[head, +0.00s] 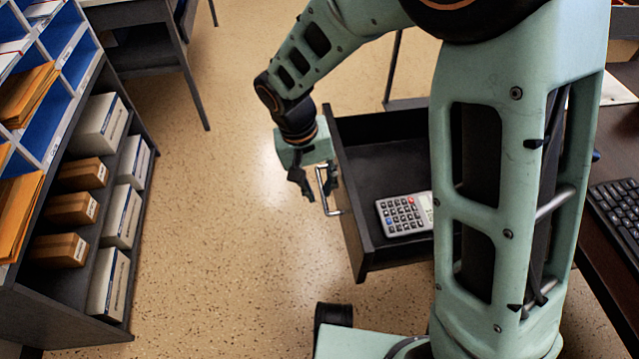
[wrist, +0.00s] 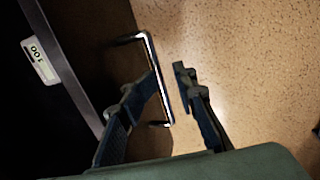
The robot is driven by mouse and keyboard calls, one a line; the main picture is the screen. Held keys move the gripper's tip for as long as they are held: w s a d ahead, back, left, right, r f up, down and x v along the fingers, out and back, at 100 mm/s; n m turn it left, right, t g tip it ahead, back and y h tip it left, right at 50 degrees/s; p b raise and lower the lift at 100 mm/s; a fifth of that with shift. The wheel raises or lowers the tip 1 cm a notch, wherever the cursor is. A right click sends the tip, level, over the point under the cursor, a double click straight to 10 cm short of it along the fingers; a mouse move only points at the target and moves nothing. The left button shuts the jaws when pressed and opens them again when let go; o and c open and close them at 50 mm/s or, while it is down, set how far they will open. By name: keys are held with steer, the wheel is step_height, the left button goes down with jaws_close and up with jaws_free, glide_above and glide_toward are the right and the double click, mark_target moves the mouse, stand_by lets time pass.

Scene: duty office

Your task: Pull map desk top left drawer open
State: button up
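A dark drawer (head: 385,165) stands pulled out from the desk in the head view, its inside showing. Its front carries a bright metal bar handle (head: 325,192), which the wrist view also shows (wrist: 152,62). My gripper (head: 318,188) is at the handle. In the wrist view its two fingers (wrist: 169,80) are apart, one on the drawer side of the bar and one on the outer side. A gap shows between the bar and the outer finger. My arm hides part of the drawer and desk.
A grey calculator (head: 405,214) lies in the drawer. A keyboard (head: 617,212) is on the desk top at right. A shelf unit with boxes (head: 108,125) stands at left. The speckled floor (head: 230,240) between is clear.

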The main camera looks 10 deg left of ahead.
steer(key=shift+r, duration=0.15)
steer(key=shift+a+r, duration=0.1)
steer(key=shift+r, duration=0.05)
step_height(320, 180, up, 11)
steer(key=a, duration=0.2)
steer(key=shift+s+r, duration=0.2)
steer(key=shift+s, duration=0.15)
